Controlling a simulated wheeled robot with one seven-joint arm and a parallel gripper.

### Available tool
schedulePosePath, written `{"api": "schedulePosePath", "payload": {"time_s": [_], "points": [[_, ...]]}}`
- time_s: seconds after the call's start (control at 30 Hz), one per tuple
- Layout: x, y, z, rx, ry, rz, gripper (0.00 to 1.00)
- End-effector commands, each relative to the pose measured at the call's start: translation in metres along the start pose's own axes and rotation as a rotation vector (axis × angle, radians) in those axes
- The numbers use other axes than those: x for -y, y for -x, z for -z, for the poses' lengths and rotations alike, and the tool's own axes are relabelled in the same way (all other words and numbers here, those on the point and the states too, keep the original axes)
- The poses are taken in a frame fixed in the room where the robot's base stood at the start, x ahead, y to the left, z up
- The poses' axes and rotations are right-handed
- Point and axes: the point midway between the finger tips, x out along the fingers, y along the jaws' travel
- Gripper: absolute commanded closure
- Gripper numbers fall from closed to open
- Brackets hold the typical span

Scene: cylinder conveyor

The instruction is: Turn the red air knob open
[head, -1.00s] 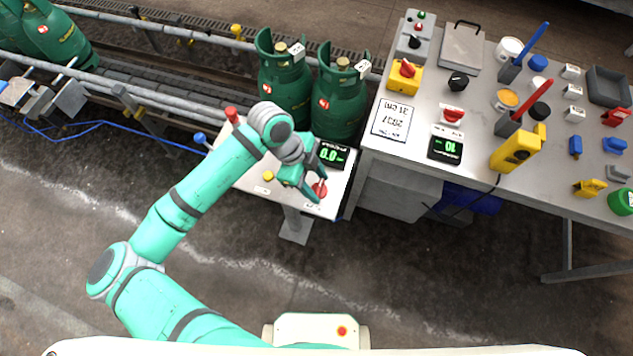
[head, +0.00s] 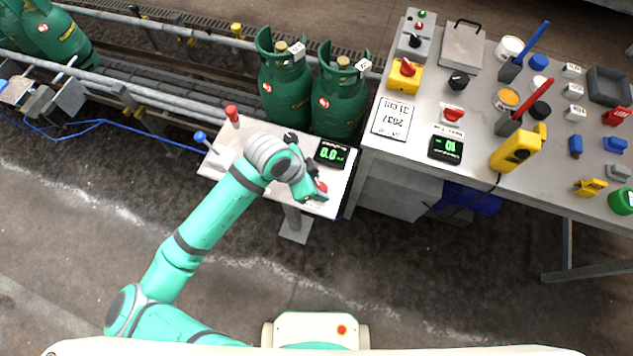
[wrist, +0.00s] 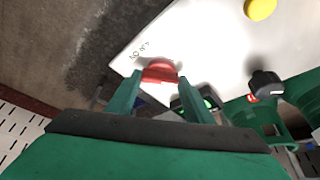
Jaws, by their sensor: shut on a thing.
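The red air knob (head: 321,186) sits at the right front of a small white panel (head: 340,186), partly hidden by my gripper in the head view. In the wrist view the red knob (wrist: 160,71) shows between my two green fingers, beside small lettering on the panel. My gripper (wrist: 159,84) is shut on the knob. In the head view my gripper (head: 318,192) comes in from the left, low over the panel. How far the knob is turned is hard to tell.
The panel also carries a green-lit display (head: 331,153), a red-topped lever (head: 232,114), a blue-topped lever (head: 200,136), a black knob (wrist: 265,85) and a yellow button (wrist: 261,8). Green gas cylinders (head: 341,97) stand behind it. A crowded workbench (head: 380,150) is at right.

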Motion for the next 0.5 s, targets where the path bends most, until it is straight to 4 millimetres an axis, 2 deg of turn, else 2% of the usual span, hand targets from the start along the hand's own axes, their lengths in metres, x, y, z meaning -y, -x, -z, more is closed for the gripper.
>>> {"api": "schedulePosePath", "payload": {"time_s": [0.5], "points": [[-0.0029, 0.0006, 0.0008, -0.002, 0.453, 0.189, 0.76]]}}
